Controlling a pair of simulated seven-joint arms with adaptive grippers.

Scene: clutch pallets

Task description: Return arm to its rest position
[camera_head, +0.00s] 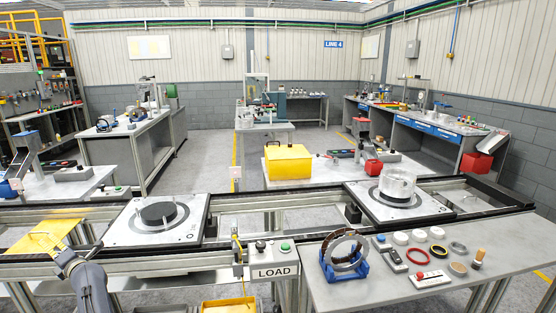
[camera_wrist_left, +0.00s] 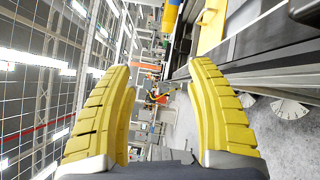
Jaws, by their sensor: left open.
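My left gripper (camera_head: 50,242) is at the lower left of the head view, beside the conveyor's near side and close to a yellow plate (camera_head: 62,226). In the left wrist view its two yellow ridged fingers (camera_wrist_left: 160,90) stand wide apart with nothing between them. The right gripper is not in view. One pallet (camera_head: 191,232) on the conveyor carries a dark round disc (camera_head: 157,214).
A grey bench (camera_head: 330,292) at the right front holds a ring in a blue stand (camera_head: 345,258) and several small parts. A LOAD button box (camera_head: 274,259) stands left of it. A yellow box (camera_head: 287,162) sits on a table behind the conveyor.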

